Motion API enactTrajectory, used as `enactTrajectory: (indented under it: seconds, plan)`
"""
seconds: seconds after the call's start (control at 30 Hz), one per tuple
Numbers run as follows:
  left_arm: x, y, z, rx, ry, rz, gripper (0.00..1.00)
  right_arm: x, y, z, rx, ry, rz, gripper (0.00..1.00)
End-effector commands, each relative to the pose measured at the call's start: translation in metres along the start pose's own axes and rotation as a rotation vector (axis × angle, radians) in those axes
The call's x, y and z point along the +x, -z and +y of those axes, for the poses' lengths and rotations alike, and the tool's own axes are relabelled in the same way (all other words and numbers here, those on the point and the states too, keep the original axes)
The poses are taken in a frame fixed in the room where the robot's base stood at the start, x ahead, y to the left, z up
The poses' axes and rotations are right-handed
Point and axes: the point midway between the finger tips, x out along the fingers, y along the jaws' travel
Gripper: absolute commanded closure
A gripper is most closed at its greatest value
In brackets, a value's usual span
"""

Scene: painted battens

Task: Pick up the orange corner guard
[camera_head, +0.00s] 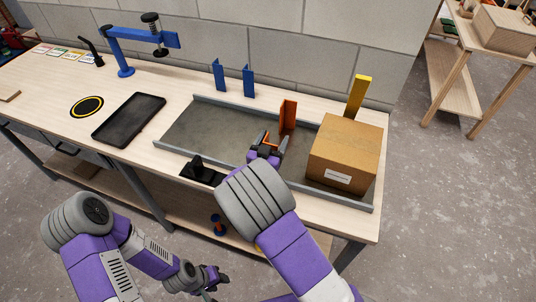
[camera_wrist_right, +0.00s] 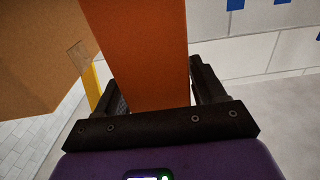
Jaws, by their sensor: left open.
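The orange corner guard (camera_head: 288,116) stands upright on the grey tray (camera_head: 210,128), left of the cardboard box. My right gripper (camera_head: 268,146) is low over the tray at the guard, with orange showing by its fingers. In the right wrist view the guard (camera_wrist_right: 143,50) fills the space between the fingers of the right gripper (camera_wrist_right: 155,88) and partly covers the left-hand finger. Whether the fingers press on it cannot be seen. My left gripper (camera_head: 217,279) is open and empty, low in front of the bench.
The cardboard box (camera_head: 345,150) stands close on the right, with a yellow guard (camera_head: 358,95) behind it. Two blue guards (camera_head: 248,82) stand behind the tray. A black piece (camera_head: 200,172) sits at the tray's front edge. A dark tray (camera_head: 130,118) lies left.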

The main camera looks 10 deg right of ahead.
Motion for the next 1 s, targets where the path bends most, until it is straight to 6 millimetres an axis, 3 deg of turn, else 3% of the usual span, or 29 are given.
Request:
enactTrajectory:
  seconds: [0.03, 0.37, 0.67, 1.0]
  plan:
    - [0.0, 0.0, 0.0, 0.0, 0.0, 0.0, 0.57, 0.0, 0.0, 0.0, 0.0, 0.0, 0.0, 0.38]
    - [0.0, 0.0, 0.0, 0.0, 0.0, 0.0, 0.57, 0.0, 0.0, 0.0, 0.0, 0.0, 0.0, 0.89]
    - [-0.002, 0.0, 0.001, 0.0, 0.0, 0.0, 0.57, 0.0, 0.007, 0.0, 0.002, 0.0, 0.001, 0.89]
    - [-0.021, -0.001, 0.008, 0.0, 0.0, 0.0, 0.57, 0.0, 0.073, 0.0, 0.006, -0.001, 0.001, 0.89]
